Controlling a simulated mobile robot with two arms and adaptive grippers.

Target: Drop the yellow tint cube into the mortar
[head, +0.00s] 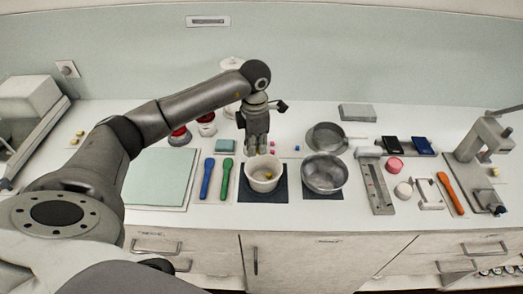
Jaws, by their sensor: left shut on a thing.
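The mortar (253,182) is a white bowl on a dark mat at the middle front of the counter. A small yellow piece (268,176) shows inside it, which looks like a yellow tint cube. My left gripper (257,153) points down just behind the mortar's far rim, beside the pink cubes. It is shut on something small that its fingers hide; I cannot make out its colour. My right gripper is not in view.
Pink cubes (273,151) and a blue cube (297,148) lie behind the mortar. A metal bowl (324,187) stands close on its right, with a pan (326,137) behind. Green (227,178) and blue (207,179) tools lie to its left.

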